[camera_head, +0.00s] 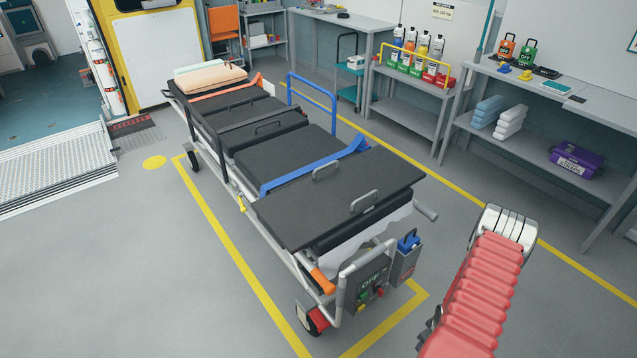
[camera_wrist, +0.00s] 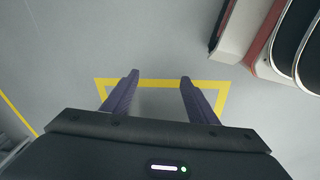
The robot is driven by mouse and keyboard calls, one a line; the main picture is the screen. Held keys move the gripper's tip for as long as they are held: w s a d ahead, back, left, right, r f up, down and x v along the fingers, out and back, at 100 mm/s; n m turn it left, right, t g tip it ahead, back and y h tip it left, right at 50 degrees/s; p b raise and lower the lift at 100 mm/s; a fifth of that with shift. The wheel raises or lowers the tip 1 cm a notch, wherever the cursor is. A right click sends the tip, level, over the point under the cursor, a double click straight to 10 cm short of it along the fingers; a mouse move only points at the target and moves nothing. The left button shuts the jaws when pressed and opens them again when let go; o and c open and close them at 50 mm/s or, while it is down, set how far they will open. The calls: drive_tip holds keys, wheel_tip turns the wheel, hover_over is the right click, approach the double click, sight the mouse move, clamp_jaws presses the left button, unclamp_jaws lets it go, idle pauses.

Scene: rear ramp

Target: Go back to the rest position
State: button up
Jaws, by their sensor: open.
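My gripper (camera_wrist: 160,76) is in the wrist view with its two dark purple fingers apart. Nothing is between them. They point over grey floor, and a yellow floor line (camera_wrist: 160,84) runs behind the fingertips. In the head view my arm, in a red ribbed sleeve, stands at the lower right, to the right of the stretcher (camera_head: 290,150). I cannot make out the gripper's fingers there.
The stretcher, with black pads, stands inside a yellow floor outline. A workbench (camera_head: 560,93) with a purple case (camera_head: 577,160) on its lower shelf is at the right. A metal ramp (camera_head: 60,170) is at the left. The front-left floor is clear.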

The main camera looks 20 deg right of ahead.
drive_tip(key=w+a+r+m+g, duration=0.1)
drive_tip(key=w+a+r+m, duration=0.15)
drive_tip(key=r, duration=0.85)
drive_tip(key=w+a+r+m+g, duration=0.15)
drive_tip(key=a+r, duration=0.25)
drive_tip(key=r, duration=0.7)
drive_tip(key=w+a+r+m, duration=0.15)
drive_tip(key=a+r, duration=0.25)
drive_tip(key=r, duration=0.7)
drive_tip(key=s+a+r+n+t, duration=0.1)
drive_tip(key=a+r+n+t, duration=0.1)
drive_tip(key=a+r, duration=1.3)
drive_tip(key=s+a+r+n+t, duration=0.2)
drive_tip(key=a+r+t, duration=0.2)
drive_tip(key=a+r, duration=1.1)
wheel_tip(320, 180, up, 3)
drive_tip(key=shift+s+n+t+y, duration=0.3)
drive_tip(key=shift+n+t+y, duration=0.05)
drive_tip(key=shift+y, duration=0.05)
